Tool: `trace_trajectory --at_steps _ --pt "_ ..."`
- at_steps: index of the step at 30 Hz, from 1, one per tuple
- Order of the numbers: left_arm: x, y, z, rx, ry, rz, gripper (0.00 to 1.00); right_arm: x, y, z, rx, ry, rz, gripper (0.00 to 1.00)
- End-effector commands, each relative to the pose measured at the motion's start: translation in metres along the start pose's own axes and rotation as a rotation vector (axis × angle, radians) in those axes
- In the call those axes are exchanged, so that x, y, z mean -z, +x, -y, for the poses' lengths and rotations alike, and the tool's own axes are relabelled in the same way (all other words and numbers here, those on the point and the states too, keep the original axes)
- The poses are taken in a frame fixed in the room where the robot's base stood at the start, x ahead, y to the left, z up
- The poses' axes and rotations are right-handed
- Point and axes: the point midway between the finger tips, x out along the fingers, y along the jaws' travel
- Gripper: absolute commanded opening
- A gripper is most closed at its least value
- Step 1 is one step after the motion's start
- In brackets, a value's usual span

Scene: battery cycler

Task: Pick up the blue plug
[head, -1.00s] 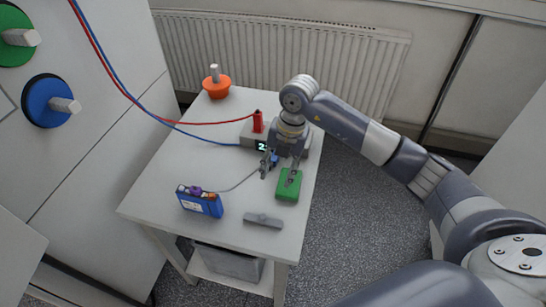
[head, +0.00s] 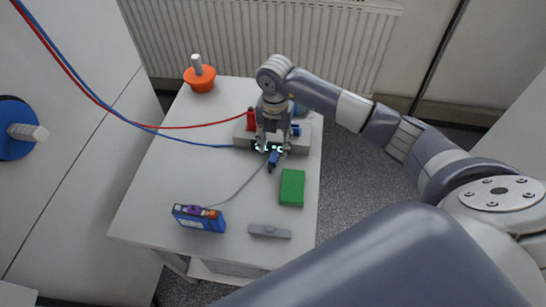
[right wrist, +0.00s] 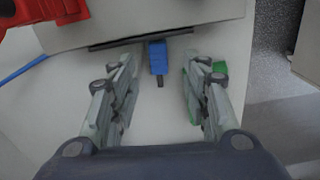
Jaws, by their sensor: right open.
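The blue plug (head: 273,160) lies at the front of the grey cycler box (head: 301,145), beside its lit display. In the right wrist view the blue plug (right wrist: 157,57) sits ahead, between the two fingers, with its dark tip pointing toward me. My right gripper (head: 274,147) is open and empty, above the front of the box. In the right wrist view its fingers (right wrist: 160,92) stand apart to either side of the plug, which does not appear gripped. My left gripper is not in view.
A red plug (head: 251,119) stands at the box's left. A green block (head: 291,187), a grey bar (head: 269,231) and a blue battery pack (head: 199,218) lie nearer on the white table (head: 175,170). An orange knob (head: 199,79) stands at the back. Red and blue cables cross the left.

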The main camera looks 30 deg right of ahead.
Motion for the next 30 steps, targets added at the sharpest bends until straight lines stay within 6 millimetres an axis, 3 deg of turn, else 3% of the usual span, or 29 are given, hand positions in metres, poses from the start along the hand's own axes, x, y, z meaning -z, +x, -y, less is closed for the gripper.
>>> trace_trajectory --at_steps 5,13,17,22,28,30 --pt "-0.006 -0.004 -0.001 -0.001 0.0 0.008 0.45 0.001 0.014 0.0 0.001 -0.001 -0.001 0.43" --pt "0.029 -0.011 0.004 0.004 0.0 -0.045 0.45 0.001 0.052 0.0 0.0 0.0 -0.002 0.43" --pt "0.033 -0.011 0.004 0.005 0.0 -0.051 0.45 0.0 0.059 0.0 0.0 -0.001 0.001 0.43" --pt "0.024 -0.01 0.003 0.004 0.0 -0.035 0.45 0.0 0.059 0.0 -0.001 -0.001 0.001 0.43" --pt "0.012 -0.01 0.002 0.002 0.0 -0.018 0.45 0.0 0.058 0.0 -0.001 -0.001 0.001 0.0" --pt "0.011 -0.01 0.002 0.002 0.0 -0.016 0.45 0.0 0.058 0.0 -0.001 -0.001 0.001 0.0"
